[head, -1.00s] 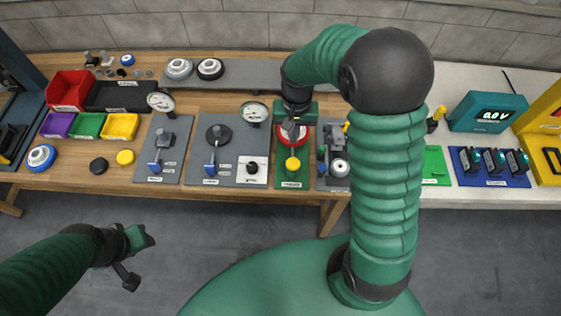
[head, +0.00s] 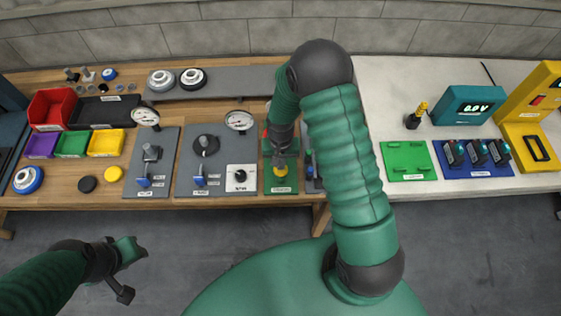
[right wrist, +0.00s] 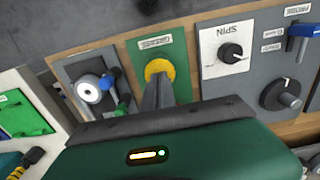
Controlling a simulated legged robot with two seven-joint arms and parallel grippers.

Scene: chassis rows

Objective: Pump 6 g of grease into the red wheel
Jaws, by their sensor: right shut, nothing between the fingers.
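The red wheel (head: 266,133) shows only as a sliver of red beside my right arm in the head view; the arm hides the rest. A round yellow button (right wrist: 158,69) sits on the labelled green panel (right wrist: 176,48) in the right wrist view.
Left of the green panel is a white SPIN knob panel (head: 240,177). Grey panels with blue handles (head: 200,181) and gauges (head: 239,120) stand farther left. To its right is a grey fixture (right wrist: 92,94). Coloured bins (head: 107,142) sit at the left.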

